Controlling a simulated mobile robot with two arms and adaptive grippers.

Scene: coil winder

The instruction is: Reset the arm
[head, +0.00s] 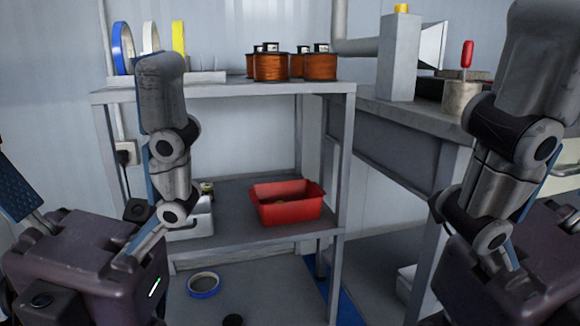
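My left gripper (85,125) fills the left foreground, pointing up. Its jointed grey finger with a blue pad stands upright, and another blue-padded finger shows at the left edge, well apart from it. It is open and nothing shows between the fingers. My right gripper (520,140) is at the right edge, with one grey finger upright in the same straight pose and its blue pad facing right. The rest of it is cut off by the frame. It looks open, and nothing is seen in it. Neither gripper appears to touch anything.
A grey shelf (220,92) holds several copper wire spools (271,66) and tape rolls (122,48). Below are a red bin (288,204) and a blue-rimmed roll (203,284). A workbench (405,133) at right carries a red-handled tool (467,55) in a cup (461,98).

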